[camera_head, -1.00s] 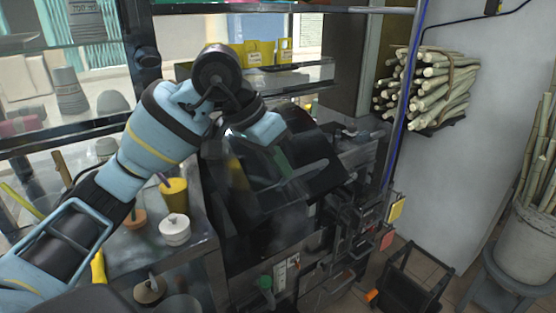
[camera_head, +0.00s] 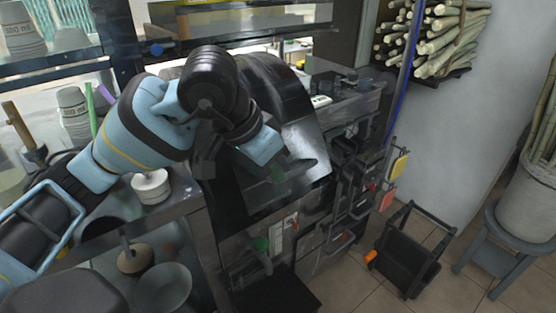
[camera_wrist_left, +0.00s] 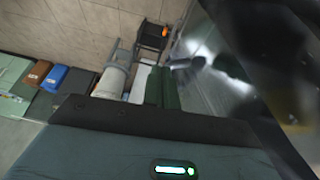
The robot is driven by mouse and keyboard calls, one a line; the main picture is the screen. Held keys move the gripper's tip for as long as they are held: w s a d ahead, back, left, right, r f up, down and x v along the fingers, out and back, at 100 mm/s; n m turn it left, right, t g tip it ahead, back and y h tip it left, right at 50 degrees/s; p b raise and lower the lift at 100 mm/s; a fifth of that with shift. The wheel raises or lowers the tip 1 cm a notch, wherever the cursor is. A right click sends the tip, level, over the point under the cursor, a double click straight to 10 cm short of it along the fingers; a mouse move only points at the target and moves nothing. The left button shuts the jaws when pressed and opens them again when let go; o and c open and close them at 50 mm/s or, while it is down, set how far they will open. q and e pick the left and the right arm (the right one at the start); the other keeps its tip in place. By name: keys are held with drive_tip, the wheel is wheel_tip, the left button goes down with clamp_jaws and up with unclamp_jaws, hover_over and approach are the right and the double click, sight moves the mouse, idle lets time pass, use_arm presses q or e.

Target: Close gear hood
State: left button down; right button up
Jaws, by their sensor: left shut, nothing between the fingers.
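The gear hood (camera_head: 277,88) is a glossy black curved cover on the press in the head view. It curves down over the machine's front, its lower edge at the front; I cannot tell whether it sits fully flush. My left gripper (camera_head: 278,173) is shut and empty, in front of the hood's lower face. Whether it touches the hood is unclear. In the left wrist view, the dark green fingers (camera_wrist_left: 162,88) are together, beside a shiny dark surface (camera_wrist_left: 215,82) that appears to be the hood. My left forearm hides the hood's left side. My right gripper is not in view.
A steel counter with a white lidded pot (camera_head: 150,187) stands left of the press. A black framed stand (camera_head: 408,255) is on the floor at right, near a stool with a bucket (camera_head: 527,200). Tiled floor is open between.

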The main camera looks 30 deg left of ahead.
use_arm(q)
drive_tip(key=shift+f, duration=0.15)
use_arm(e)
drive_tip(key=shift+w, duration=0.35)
use_arm(q)
drive_tip(key=s+d+r+p, duration=0.2)
drive_tip(key=s+r, duration=0.6)
drive_tip(key=r, duration=0.3)
drive_tip(key=shift+r+p, duration=0.2)
drive_tip(key=shift+p, duration=0.1)
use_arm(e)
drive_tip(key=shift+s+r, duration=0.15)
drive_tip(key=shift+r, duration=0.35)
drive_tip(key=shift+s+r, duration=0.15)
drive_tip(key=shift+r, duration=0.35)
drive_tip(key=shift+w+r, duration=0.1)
use_arm(q)
drive_tip(key=shift+d, duration=0.1)
